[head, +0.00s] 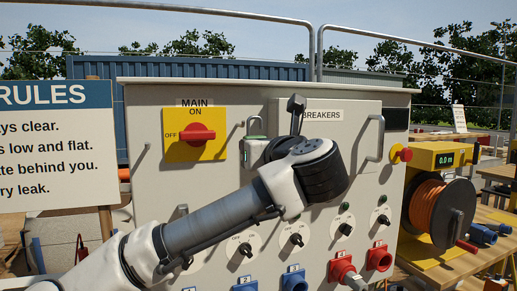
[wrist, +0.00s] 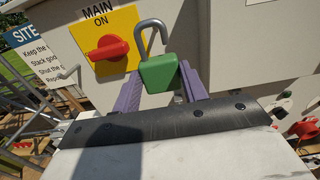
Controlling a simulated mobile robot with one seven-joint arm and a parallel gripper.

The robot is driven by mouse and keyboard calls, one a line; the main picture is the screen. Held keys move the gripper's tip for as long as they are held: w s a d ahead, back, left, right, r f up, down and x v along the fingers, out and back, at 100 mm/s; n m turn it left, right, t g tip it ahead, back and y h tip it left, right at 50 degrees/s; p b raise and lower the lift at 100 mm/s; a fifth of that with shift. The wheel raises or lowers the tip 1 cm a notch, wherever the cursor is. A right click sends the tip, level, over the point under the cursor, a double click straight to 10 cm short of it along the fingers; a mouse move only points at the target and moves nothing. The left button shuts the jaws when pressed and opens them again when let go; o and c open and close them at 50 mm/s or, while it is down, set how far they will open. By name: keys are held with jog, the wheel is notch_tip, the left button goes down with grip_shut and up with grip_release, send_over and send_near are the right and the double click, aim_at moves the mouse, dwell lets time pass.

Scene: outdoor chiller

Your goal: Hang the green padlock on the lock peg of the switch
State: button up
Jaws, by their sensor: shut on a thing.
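The green padlock (wrist: 159,73) is between the purple fingers of my gripper (wrist: 161,80), its grey shackle pointing up. In the head view the shackle (head: 254,122) shows above my gripper (head: 256,150), and the padlock's body is mostly hidden. The main switch is a yellow plate (head: 176,152) with a red handle (head: 197,134) lying level near the OFF mark; it also shows in the wrist view (wrist: 122,22). In the head view the padlock is just right of the plate. I cannot make out the lock peg clearly. I cannot tell whether the shackle touches anything.
The grey cabinet (head: 225,92) has a breaker panel (head: 345,135) with a bar handle (head: 375,138) right of my arm. Black knobs (head: 296,240) and coloured sockets (head: 380,258) sit lower down. A rules sign (head: 50,140) stands at left, an orange cable reel (head: 430,205) at right.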

jog(key=shift+p+x, duration=0.85)
jog(key=shift+x, duration=1.65)
jog(key=shift+w+a+p, duration=0.15)
jog(key=shift+w+p, duration=0.15)
jog(key=shift+p+x, duration=0.85)
jog(key=shift+x, duration=1.3)
jog(key=shift+f, duration=0.15)
jog(key=shift+f+b, duration=0.35)
jog(key=shift+f, duration=0.15)
jog(key=o, duration=1.9)
jog(key=shift+o, duration=0.2)
